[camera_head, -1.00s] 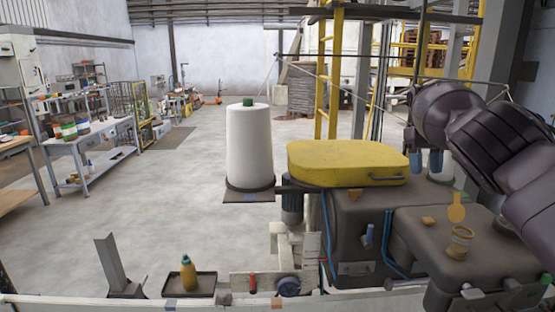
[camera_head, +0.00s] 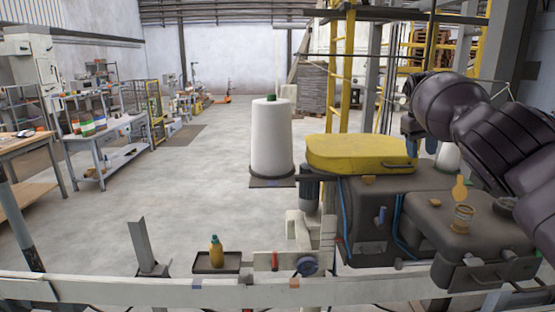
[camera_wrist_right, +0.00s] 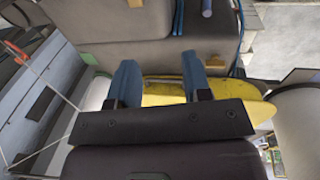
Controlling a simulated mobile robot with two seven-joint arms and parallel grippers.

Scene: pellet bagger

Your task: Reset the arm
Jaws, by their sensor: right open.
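My right arm comes in from the right in the head view. Its gripper (camera_head: 418,148) hangs beside the right end of the yellow cover on the dark machine (camera_head: 385,210). In the right wrist view the two blue fingers of this gripper (camera_wrist_right: 158,82) stand apart with nothing held between them. The yellow cover (camera_head: 360,154) shows behind and between the fingers in the wrist view (camera_wrist_right: 165,92). My left gripper is in neither view.
A white thread cone (camera_head: 271,140) stands on a small plate left of the cover. A pale rail (camera_head: 120,290) crosses the front. A yellow bottle (camera_head: 216,250) stands in a dark tray (camera_head: 203,266). A workbench (camera_head: 112,128) stands at the left. The floor between is clear.

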